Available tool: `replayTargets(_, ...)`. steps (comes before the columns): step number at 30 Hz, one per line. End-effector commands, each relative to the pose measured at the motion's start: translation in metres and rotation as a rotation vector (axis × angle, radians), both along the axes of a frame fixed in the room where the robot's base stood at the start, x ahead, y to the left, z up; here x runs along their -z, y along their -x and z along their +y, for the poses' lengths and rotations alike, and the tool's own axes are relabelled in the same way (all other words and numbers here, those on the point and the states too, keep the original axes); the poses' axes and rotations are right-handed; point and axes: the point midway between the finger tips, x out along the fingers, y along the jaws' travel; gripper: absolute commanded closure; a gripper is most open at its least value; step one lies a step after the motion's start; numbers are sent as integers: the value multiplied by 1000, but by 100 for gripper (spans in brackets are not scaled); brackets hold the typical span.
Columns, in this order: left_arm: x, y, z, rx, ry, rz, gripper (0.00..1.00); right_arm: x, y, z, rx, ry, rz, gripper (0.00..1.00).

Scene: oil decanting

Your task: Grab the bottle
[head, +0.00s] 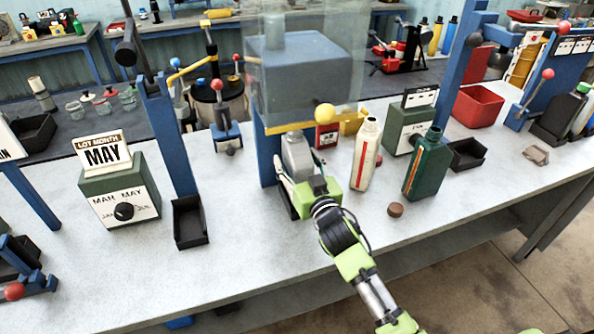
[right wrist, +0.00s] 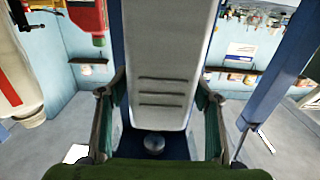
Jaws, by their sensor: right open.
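A grey bottle (head: 297,150) stands upright on the bench at the blue machine, under its yellow ledge. My right gripper (head: 299,167) is at this bottle, with its fingers apart on either side of it. In the right wrist view the grey bottle (right wrist: 163,65) fills the middle, between the open fingers (right wrist: 158,98); I cannot tell whether they touch it. The bottle's lower part is hidden by my gripper in the head view. A white bottle with a red stripe (head: 364,156) and a dark green open bottle (head: 427,168) stand to the right. My left gripper is not in view.
A brown cap (head: 395,210) lies in front of the white and green bottles. A green lot-month box (head: 122,190) and a black bin (head: 188,222) stand to the left. A red bin (head: 478,106) is at the back right. The bench front is mostly clear.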

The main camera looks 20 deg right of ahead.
Motion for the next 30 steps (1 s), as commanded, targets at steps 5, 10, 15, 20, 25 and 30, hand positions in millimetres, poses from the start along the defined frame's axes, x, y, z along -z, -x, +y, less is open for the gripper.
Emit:
replayTargets(5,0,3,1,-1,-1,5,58,1,-1,0,0,0,0,42)
replayTargets(10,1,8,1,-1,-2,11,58,1,-1,0,0,0,0,73)
replayTargets(15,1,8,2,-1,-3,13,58,1,-1,0,0,0,0,100)
replayTargets(20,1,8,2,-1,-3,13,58,-5,-1,0,-2,1,-10,100)
replayTargets(25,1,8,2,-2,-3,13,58,-7,-1,0,-2,1,-11,100)
replayTargets(30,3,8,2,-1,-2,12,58,-19,-1,0,-1,2,-14,100)
